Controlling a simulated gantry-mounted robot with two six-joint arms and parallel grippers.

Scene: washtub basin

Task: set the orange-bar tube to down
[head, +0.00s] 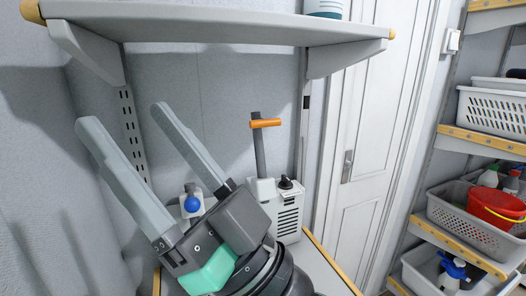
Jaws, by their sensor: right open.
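The orange-bar tube (260,153) is a dark grey tube that stands nearly upright, with a slight lean, on a pale grey vented box (289,222). Its orange bar (265,123) lies across it near the top. My right gripper (125,117) is close to the camera, with its two long grey fingers spread wide apart and pointing up and left. Nothing is between the fingers. The gripper appears to the left of the tube in the picture and apart from it. The gripper's body hides the lower left of the box. My left gripper is not in view.
A black knob (285,183) sits on the box beside the tube. A device with a blue ball (193,204) shows behind the gripper. A shelf (215,28) overhangs the area. A white door (362,150) and a rack with baskets (470,222) stand at the right.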

